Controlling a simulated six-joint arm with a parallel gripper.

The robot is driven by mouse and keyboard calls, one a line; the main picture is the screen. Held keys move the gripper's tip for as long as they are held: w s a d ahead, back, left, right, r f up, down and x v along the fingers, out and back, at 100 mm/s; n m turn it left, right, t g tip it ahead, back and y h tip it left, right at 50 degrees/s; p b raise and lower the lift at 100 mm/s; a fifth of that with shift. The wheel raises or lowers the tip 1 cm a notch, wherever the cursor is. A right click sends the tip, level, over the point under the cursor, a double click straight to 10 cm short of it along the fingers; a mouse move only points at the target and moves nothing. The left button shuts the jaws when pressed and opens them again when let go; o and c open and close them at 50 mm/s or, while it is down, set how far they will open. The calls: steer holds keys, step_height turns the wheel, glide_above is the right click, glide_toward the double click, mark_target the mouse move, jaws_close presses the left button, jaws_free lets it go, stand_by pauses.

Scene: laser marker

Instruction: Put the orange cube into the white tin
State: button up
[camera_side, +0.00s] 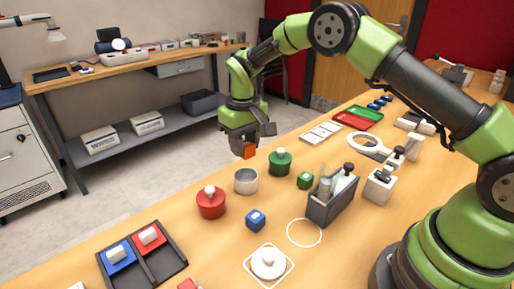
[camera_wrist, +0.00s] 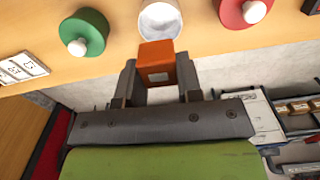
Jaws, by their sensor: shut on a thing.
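My gripper (camera_side: 243,150) is shut on the orange cube (camera_side: 250,151) and holds it raised above the wooden table, near its far edge. In the wrist view the orange cube (camera_wrist: 157,62) sits between the fingers of my gripper (camera_wrist: 160,75), with a pale square on its face. The white tin (camera_side: 246,181) stands open on the table, below the cube in the side view. In the wrist view the tin (camera_wrist: 160,19) shows just beyond the cube, which overlaps its rim. The cube is apart from the tin in the side view.
A red lidded pot (camera_side: 211,203) stands left of the tin, and a green lidded pot (camera_side: 280,163) stands right of it. A divided tray (camera_side: 172,268) lies at front left.

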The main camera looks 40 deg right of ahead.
steer(key=shift+w+f, duration=0.15)
steer(key=shift+f, duration=2.65)
steer(key=shift+f, duration=0.55)
steer(key=o, duration=1)
step_height(320, 180, up, 10)
